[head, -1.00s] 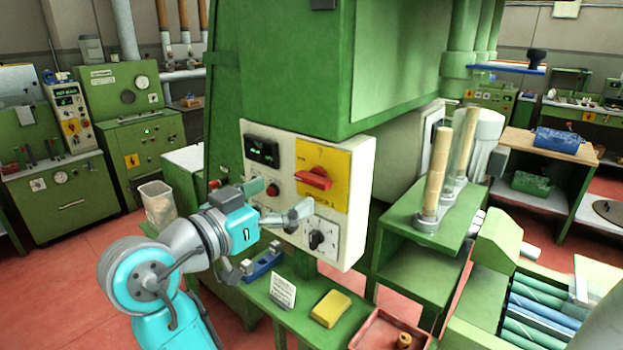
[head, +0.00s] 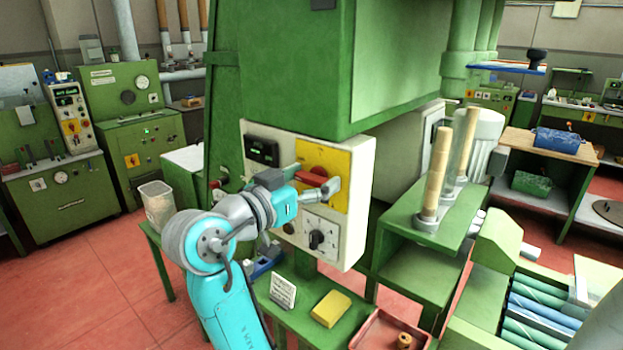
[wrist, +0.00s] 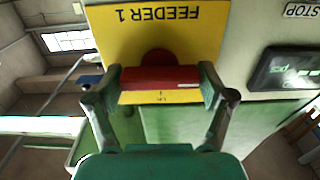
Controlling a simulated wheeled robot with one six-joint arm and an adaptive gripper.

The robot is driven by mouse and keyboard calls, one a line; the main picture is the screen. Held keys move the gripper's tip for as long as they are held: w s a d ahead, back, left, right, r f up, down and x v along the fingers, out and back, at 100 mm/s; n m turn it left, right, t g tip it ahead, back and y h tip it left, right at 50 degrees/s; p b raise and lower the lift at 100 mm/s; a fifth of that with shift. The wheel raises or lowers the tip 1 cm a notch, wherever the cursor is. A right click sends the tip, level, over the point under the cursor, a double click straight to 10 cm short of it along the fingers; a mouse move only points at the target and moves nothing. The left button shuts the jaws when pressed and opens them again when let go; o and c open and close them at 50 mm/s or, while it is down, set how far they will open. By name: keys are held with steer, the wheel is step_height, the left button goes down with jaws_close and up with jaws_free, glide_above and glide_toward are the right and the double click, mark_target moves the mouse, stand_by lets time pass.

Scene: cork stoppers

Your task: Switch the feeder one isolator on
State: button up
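The feeder one isolator is a red rotary handle (head: 312,178) on a yellow plate (head: 335,163) on the pale control panel. In the wrist view the plate (wrist: 120,38), lettered FEEDER 1, appears upside down. The red handle (wrist: 160,77) lies crosswise there. My gripper (wrist: 162,92) is at the handle, with its fingers spread wide, one beside each end. I cannot tell whether the fingers touch it. In the head view my gripper (head: 312,190) covers part of the handle and the lower plate.
The panel also carries a dark display (head: 262,151) and a black selector knob (head: 316,240) below the plate. A green shelf beneath holds a yellow block (head: 331,308) and a small white card (head: 283,291). A large green housing (head: 295,65) overhangs the panel.

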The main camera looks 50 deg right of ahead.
steer(key=c, duration=0.5)
steer(key=shift+m, duration=0.3)
steer(key=m, duration=0.3)
steer(key=shift+m, duration=0.3)
steer(key=m, duration=0.3)
steer(key=shift+s+m, duration=0.1)
steer(key=shift+m, duration=0.2)
steer(key=m, duration=0.5)
steer(key=shift+f+m, duration=0.1)
steer(key=shift+m, duration=0.2)
steer(key=shift+s+f+m, duration=0.1)
steer(key=shift+m, duration=2.1)
